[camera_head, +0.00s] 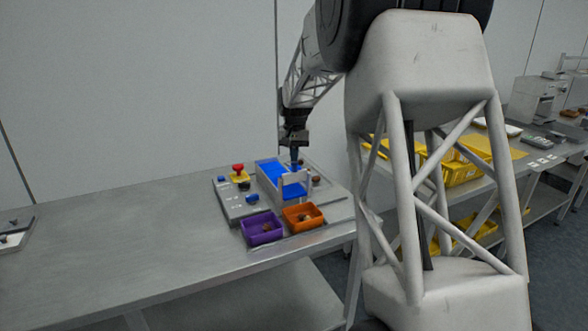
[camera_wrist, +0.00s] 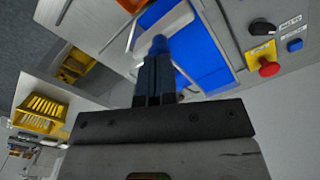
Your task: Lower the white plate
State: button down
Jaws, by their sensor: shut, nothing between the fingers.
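The white plate (camera_head: 294,185) stands upright at the front end of the blue bed of the grading machine (camera_head: 236,205), just behind the orange bin, in the head view. My gripper (camera_head: 296,163) points down right above and behind the plate's top edge; I cannot tell whether it touches it. In the wrist view my gripper (camera_wrist: 160,45) is shut and empty, with blue fingertips over the blue bed (camera_wrist: 200,62).
An orange bin (camera_head: 303,218) and a purple bin (camera_head: 262,229), each with dark pieces inside, stand at the machine's front. A red button (camera_head: 238,168) and a black knob (camera_wrist: 262,27) sit on its panel.

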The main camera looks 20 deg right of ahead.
aim_at(295, 165)
jog(key=shift+f, duration=2.35)
jog(key=shift+r, duration=3.5)
